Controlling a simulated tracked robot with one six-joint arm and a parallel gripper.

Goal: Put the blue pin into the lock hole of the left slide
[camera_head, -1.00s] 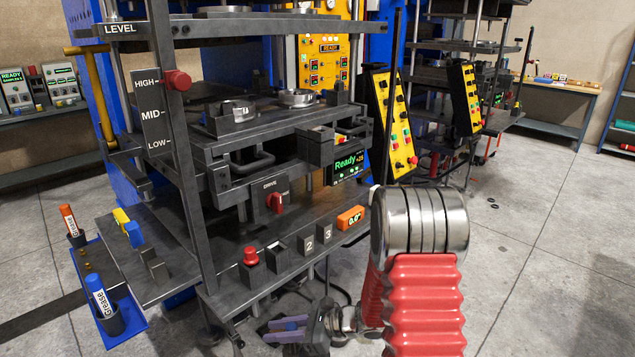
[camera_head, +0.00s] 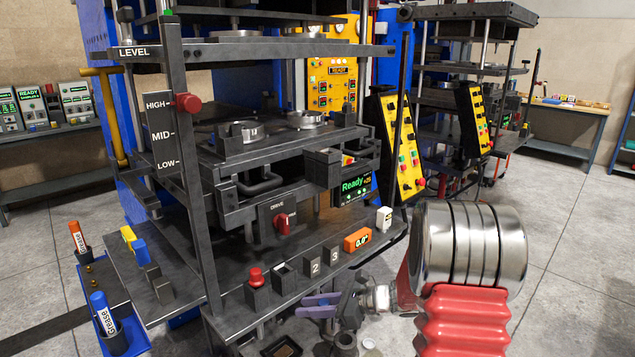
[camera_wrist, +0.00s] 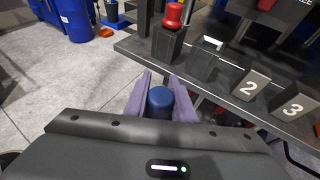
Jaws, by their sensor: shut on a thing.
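My gripper (camera_wrist: 160,95) has purple fingers closed around a dark blue pin (camera_wrist: 160,100), whose rounded top shows in the wrist view. In the head view my gripper (camera_head: 320,306) is low in front of the press shelf, and the pin cannot be made out there. Two metal round parts sit on the press's lower platen, one at left (camera_head: 246,132) and one at right (camera_head: 307,119). I cannot tell which part is the left slide, and its lock hole cannot be made out. The pin is apart from the press.
Grease tubes (camera_head: 104,312) stand at left. The floor at right is open.

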